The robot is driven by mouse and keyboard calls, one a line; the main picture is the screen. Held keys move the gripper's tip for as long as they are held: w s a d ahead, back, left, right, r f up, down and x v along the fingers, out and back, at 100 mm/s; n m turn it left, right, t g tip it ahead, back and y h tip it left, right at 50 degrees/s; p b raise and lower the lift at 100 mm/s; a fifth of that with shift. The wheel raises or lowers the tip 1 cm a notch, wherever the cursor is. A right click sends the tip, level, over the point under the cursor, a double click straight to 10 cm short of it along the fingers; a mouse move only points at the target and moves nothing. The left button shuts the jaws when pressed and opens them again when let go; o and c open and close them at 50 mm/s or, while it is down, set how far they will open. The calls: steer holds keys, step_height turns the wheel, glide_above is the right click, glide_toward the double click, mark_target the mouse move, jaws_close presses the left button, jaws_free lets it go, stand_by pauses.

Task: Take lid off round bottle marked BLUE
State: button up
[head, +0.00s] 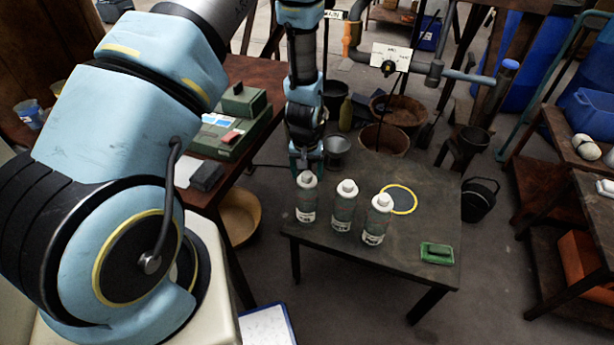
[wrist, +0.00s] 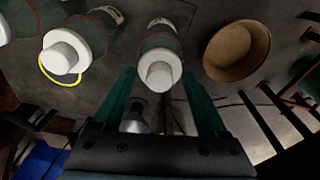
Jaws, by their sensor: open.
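Three similar grey-green round bottles with white lids stand upright in a row on a small dark table (head: 330,258): a left bottle (head: 306,203), a middle bottle (head: 344,210) and a right bottle (head: 376,225). Their label words are too small to read, so I cannot tell which says BLUE. My gripper (head: 307,168) is open at the far side of the left bottle. In the wrist view, my gripper's fingers (wrist: 158,76) point to either side of that bottle's white lid (wrist: 160,72). I cannot tell whether they touch it. The middle bottle's lid (wrist: 65,54) is left of them.
A wooden bowl (head: 240,217) is left of the table. A side table (head: 262,72) with green boxes stands behind it. Buckets stand behind the bottles.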

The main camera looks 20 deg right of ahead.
jaws_close()
stand_by(0.6)
